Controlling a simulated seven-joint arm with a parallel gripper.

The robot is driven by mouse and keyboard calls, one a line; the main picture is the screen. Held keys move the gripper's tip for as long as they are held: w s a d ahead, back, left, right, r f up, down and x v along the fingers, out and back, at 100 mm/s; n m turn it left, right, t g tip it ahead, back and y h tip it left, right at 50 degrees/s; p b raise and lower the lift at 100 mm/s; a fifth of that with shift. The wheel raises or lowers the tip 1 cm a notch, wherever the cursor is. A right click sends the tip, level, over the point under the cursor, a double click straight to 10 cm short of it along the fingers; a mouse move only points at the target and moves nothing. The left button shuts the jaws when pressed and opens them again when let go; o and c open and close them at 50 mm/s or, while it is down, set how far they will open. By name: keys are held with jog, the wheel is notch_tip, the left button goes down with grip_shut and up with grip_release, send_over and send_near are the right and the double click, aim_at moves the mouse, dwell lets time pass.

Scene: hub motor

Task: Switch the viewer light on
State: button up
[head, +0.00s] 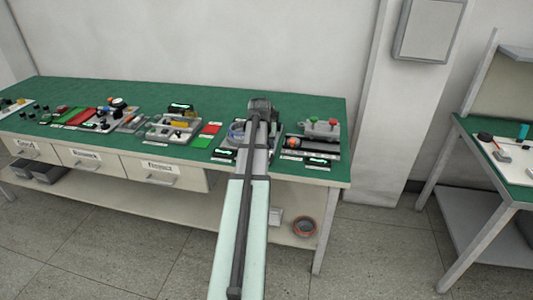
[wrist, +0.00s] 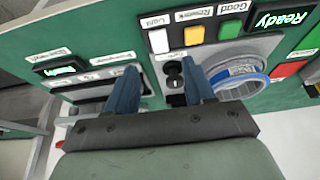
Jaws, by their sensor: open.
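The viewer is a grey unit (wrist: 262,48) in the wrist view, with a row of buttons and upside-down labels. A white button (wrist: 158,41) sits beside the label "Light" (wrist: 155,21). My gripper (wrist: 160,70) is open, its two blue fingers apart and nothing held between them. The white button lies just beyond the gap between the fingertips; I cannot tell whether they touch anything. A black two-hole part (wrist: 173,74) shows between the fingers. In the head view my arm covers much of the viewer (head: 237,130) and hides the fingertips.
A lit "Ready" display (wrist: 282,20) is at upper right. A blue-rimmed round part (wrist: 240,76) is close to the right finger. Other units crowd the green bench top (head: 225,97).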

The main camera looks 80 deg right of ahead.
jog(key=shift+x, duration=3.8)
jog(key=shift+c, duration=0.2)
